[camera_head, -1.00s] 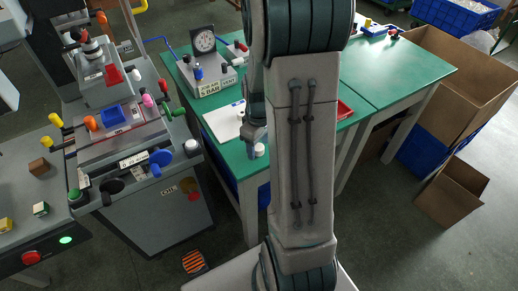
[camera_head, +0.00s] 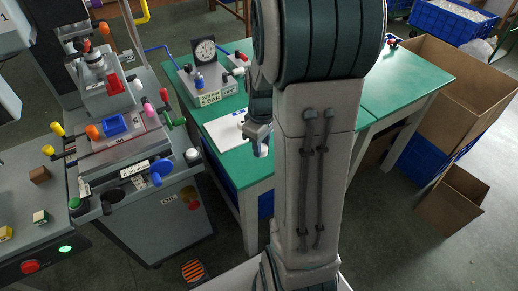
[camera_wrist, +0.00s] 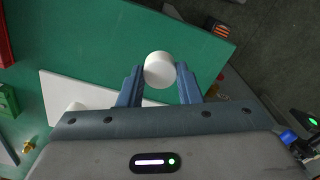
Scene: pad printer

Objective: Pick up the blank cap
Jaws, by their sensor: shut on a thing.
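The blank cap (camera_wrist: 159,69) is a plain white, short round piece. In the wrist view it sits between the two blue fingers of my gripper (camera_wrist: 160,84), which are shut on it. In the head view my gripper (camera_head: 259,148) hangs over the near left edge of the green table (camera_head: 234,165), and my arm covers much of the table. The cap is hard to make out in the head view. I cannot tell its exact height above the table.
A grey gauge box (camera_head: 212,85) stands behind. The pad printer (camera_head: 125,150) is at left. Cardboard boxes (camera_head: 452,200) stand at right.

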